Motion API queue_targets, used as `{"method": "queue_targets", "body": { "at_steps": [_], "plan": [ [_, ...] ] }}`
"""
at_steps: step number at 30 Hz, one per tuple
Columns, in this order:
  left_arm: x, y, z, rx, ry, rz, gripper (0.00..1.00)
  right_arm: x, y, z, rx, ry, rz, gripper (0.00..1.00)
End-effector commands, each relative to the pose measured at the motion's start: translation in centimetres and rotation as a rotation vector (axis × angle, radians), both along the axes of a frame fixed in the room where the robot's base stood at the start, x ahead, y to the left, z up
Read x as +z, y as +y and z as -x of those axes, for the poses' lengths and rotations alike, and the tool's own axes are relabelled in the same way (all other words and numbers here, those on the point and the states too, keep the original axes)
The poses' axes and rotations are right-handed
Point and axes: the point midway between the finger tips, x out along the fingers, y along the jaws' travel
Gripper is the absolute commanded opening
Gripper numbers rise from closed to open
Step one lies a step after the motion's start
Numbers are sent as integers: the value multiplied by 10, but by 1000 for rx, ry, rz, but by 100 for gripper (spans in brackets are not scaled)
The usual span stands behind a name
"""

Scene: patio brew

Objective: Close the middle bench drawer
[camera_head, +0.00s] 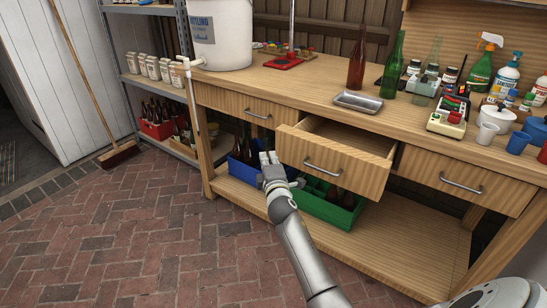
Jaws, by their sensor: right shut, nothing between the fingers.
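The middle bench drawer (332,165) is pulled out of the wooden bench, its empty-looking inside partly visible from above. Its front has a grey bar handle (322,169). My right gripper (268,159) is shut and empty. It appears just left of the drawer front's lower left side, and I cannot tell whether they touch. My left gripper is not in view.
The left drawer (232,103) and right drawer (460,182) look shut. Blue (240,172) and green (330,211) bottle crates stand on the shelf below. A white bucket (217,35), bottles and a metal tray (358,102) crowd the benchtop.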

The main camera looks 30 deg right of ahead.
Motion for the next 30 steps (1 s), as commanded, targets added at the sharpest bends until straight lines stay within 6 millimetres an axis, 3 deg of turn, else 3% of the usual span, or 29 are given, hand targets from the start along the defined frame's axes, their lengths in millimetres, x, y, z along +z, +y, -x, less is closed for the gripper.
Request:
{"method": "queue_targets", "body": {
  "at_steps": [6,23,30],
  "plan": [
    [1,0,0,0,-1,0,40,0,-21,-8,0,0,1,0],
    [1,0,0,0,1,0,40,0,-29,-11,-1,0,1,0],
    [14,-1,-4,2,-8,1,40,0,-59,-23,-3,0,3,0]
  ]
}}
